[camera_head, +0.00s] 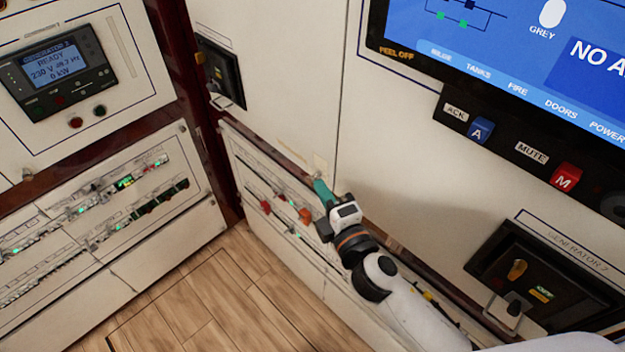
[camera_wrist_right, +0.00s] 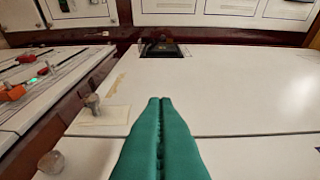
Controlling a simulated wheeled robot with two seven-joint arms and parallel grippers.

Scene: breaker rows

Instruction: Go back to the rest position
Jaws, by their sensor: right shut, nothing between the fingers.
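My right gripper (camera_head: 322,190) has green fingers and shows in the head view near the middle, in front of the white cabinet panel. In the right wrist view its fingers (camera_wrist_right: 160,104) are pressed together with nothing between them. They point along the white panel (camera_wrist_right: 235,95) toward a black switch unit. My left gripper is not in view.
A breaker row panel (camera_head: 262,185) with red and orange handles lies just left of my right gripper. A black switch (camera_head: 220,72) is above it. A large screen (camera_head: 520,50), buttons and a generator switch box (camera_head: 540,285) are at right. Wooden floor (camera_head: 215,305) shows below.

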